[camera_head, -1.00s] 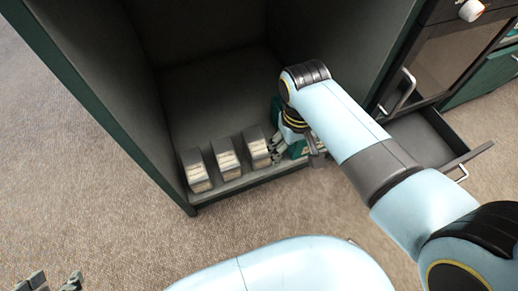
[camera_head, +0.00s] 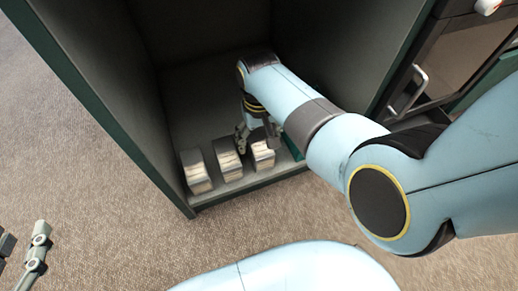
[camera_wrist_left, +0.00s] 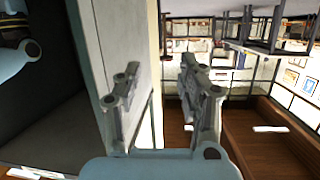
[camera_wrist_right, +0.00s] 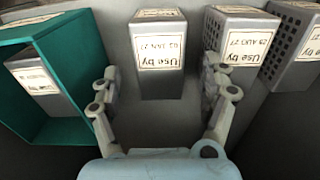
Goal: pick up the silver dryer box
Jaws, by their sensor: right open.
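Three silver-grey boxes stand in a row on the cabinet floor in the head view: left (camera_head: 196,174), middle (camera_head: 228,163) and right (camera_head: 263,158). In the right wrist view, a silver box labelled "Use by 02 JAN 27" (camera_wrist_right: 160,48) stands between and beyond my right gripper's fingers. Another, labelled 29 AUG 27 (camera_wrist_right: 240,42), is behind the right-hand finger, and a third with a perforated side (camera_wrist_right: 297,50) is farther right. My right gripper (camera_head: 256,141) is open and empty above the right box. My left gripper (camera_wrist_left: 158,88) is open and empty, away from the boxes.
A teal open bin (camera_wrist_right: 66,125) with another labelled grey box (camera_wrist_right: 40,78) inside stands beside the row. The dark cabinet's left wall (camera_head: 95,90) and right wall (camera_head: 350,45) enclose the boxes. The cabinet floor behind them is clear.

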